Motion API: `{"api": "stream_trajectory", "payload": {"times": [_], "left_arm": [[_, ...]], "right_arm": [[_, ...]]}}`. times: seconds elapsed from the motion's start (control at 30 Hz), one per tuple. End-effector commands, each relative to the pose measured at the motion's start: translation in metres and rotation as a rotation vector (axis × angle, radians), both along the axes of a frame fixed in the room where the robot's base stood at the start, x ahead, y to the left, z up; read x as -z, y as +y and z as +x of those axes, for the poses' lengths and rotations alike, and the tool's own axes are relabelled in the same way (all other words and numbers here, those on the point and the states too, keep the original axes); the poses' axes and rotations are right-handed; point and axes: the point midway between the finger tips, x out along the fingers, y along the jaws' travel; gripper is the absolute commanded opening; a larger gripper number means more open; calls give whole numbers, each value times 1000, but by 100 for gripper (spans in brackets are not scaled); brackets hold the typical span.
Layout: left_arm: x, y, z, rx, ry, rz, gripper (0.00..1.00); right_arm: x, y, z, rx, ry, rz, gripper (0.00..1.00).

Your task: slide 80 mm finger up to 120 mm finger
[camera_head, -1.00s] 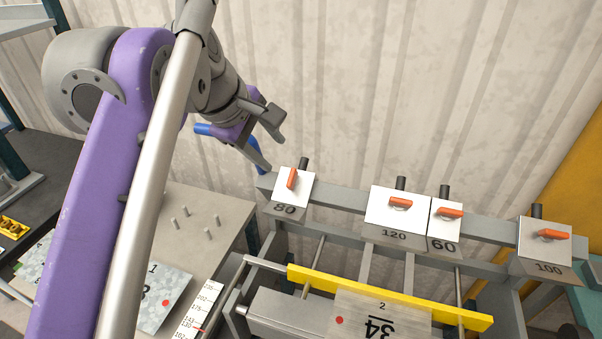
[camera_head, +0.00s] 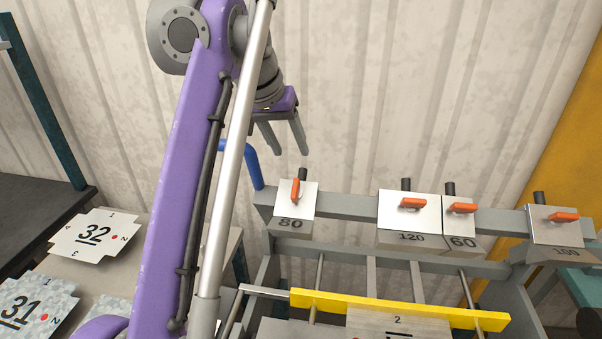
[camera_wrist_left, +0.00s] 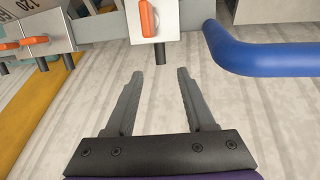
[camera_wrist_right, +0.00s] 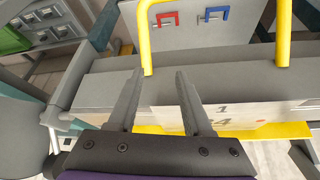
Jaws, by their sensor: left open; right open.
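The 80 finger (camera_head: 311,207) is a white-faced block on the grey beam (camera_head: 347,208) with its orange lever (camera_head: 296,191) upright. The 120 finger (camera_head: 408,220) sits to its right, lever lying sideways, with a clear gap of beam between them. My left gripper (camera_head: 285,148) is open and empty, pointing down above and behind the 80 finger. In the left wrist view the open jaws (camera_wrist_left: 160,74) point at the 80 finger (camera_wrist_left: 152,24) and its dark peg, apart from it. My right gripper (camera_wrist_right: 160,75) is open and empty over grey machine parts.
The 60 finger (camera_head: 459,226) stands close right of the 120 finger, and the 100 finger (camera_head: 553,232) farther right. A blue bent bar (camera_head: 252,165) rises at the beam's left end, near my left gripper. A yellow bar (camera_head: 400,308) crosses in front.

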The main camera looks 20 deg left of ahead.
Motion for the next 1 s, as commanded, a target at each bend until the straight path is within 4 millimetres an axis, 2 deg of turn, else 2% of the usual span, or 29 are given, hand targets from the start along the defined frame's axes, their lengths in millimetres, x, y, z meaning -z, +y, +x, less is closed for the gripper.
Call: {"api": "stream_trajectory", "payload": {"times": [0.03,0.2,0.43,0.6,0.87,0.9,1.0], "left_arm": [[12,-1,3,1,2,0,55],[43,-4,17,0,0,0,55],[74,-7,31,0,0,0,55],[84,-8,36,-1,0,1,55],[85,-9,37,-2,-1,-1,55],[85,-9,37,-2,-1,-1,53],[84,-9,36,-2,-1,-1,35]], "right_arm": [[7,0,-2,0,4,0,50],[20,0,-5,0,9,0,50],[28,0,-6,0,12,0,50],[30,0,-7,0,13,0,50],[30,0,-7,0,13,0,50],[30,0,-7,0,13,0,50],[30,0,-7,0,13,0,50]]}}
